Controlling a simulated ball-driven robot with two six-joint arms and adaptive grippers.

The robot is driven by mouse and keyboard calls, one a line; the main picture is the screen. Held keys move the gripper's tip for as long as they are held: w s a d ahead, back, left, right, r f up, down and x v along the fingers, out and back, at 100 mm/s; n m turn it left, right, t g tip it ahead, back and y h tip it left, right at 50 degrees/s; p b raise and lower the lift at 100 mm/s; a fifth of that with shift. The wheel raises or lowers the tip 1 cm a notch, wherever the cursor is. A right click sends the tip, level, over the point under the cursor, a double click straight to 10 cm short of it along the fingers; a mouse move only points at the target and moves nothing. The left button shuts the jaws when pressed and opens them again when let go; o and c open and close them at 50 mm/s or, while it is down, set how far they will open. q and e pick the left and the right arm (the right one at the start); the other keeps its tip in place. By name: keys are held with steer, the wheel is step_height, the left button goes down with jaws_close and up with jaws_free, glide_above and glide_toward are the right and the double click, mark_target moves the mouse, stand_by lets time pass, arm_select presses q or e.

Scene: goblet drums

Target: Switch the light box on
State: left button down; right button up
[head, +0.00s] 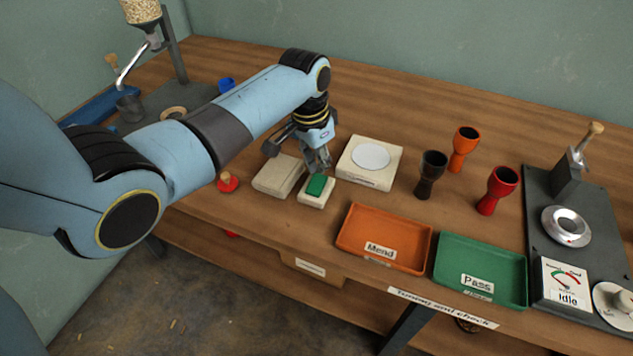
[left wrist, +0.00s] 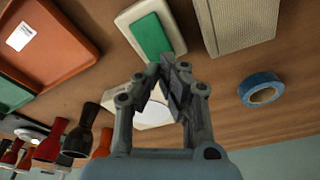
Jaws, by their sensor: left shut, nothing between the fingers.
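A cream switch block with a green rocker (head: 317,185) sits on the bench near the front edge; it also shows in the left wrist view (left wrist: 152,35). Just behind it to the right is a cream box with a round white disc on top (head: 370,157), apparently the light box. I cannot tell whether its disc is lit. In the left wrist view the disc (left wrist: 153,115) is partly hidden behind my fingers. My left gripper (head: 321,168) is shut and empty, pointing down close above and behind the green rocker. Contact with it is not clear. My right gripper is out of view.
A beige box (head: 279,175) stands just left of the switch. Orange (head: 384,238) and green (head: 482,269) trays lie to the front right. Black (head: 431,174), orange (head: 463,148) and red (head: 497,189) goblets stand right of the disc box. A blue tape roll (left wrist: 261,89) lies behind.

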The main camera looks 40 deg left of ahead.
mark_target(319, 178)
arm_select(q)
steer(key=shift+f+b, duration=0.75)
steer(key=shift+f, duration=0.45)
stand_by(0.8)
step_height(319, 178, up, 7)
steer(key=p, duration=0.8)
steer(key=shift+r, duration=0.1)
steer(key=shift+s, duration=0.1)
stand_by(0.3)
